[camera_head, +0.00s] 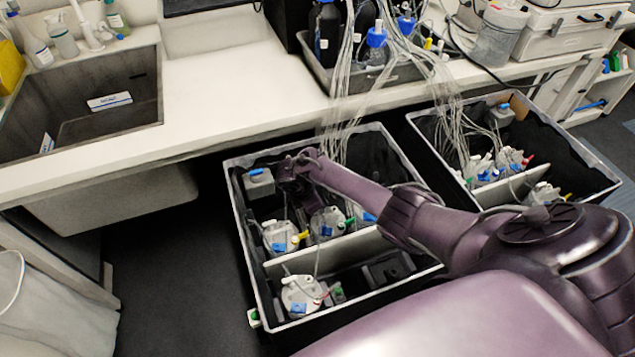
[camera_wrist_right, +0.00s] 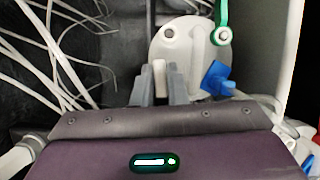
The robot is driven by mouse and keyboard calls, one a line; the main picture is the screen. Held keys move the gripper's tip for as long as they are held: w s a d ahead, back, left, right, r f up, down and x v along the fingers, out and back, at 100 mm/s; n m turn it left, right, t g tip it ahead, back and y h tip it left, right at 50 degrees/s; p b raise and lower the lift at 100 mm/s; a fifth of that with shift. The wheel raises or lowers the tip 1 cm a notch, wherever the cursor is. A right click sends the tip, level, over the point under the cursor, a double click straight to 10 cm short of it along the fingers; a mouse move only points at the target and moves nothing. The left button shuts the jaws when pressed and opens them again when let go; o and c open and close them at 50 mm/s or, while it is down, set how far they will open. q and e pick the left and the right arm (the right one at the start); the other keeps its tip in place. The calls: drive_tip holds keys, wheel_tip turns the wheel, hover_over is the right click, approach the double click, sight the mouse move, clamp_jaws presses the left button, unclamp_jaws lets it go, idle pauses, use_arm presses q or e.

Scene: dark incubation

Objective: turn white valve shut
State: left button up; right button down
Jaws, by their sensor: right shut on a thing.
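My right gripper (camera_head: 298,188) reaches down into the left black bin (camera_head: 236,215), among the grey-lidded bottles. In the right wrist view, its two grey fingers (camera_wrist_right: 161,84) are shut on a small white valve (camera_wrist_right: 160,68). The valve stands at the near left edge of a round grey-white lid (camera_wrist_right: 185,38). A blue valve (camera_wrist_right: 216,78) and a green one (camera_wrist_right: 222,36) sit on the right side of that lid. The fingers hide the valve's lower part. In the head view the arm covers the valve. My left gripper is not in view.
Thin white tubes (camera_wrist_right: 40,55) hang close to the gripper's left. Other lidded bottles (camera_head: 300,293) stand in the bin, split by a pale divider (camera_head: 330,250). A second bin (camera_head: 560,135) is at right. A counter (camera_head: 225,95) with a sink (camera_head: 85,120) lies behind.

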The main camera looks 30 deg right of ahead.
drive_tip(key=shift+m+g, duration=0.3)
drive_tip(key=shift+m, duration=0.4)
drive_tip(key=c, duration=1.4)
unclamp_jaws()
drive_tip(key=shift+c, duration=0.2)
drive_tip(key=shift+r, duration=0.1)
drive_tip(key=p+v, duration=0.2)
drive_tip(key=v, duration=0.5)
drive_tip(key=shift+r, duration=0.3)
drive_tip(key=shift+w+a, duration=0.1)
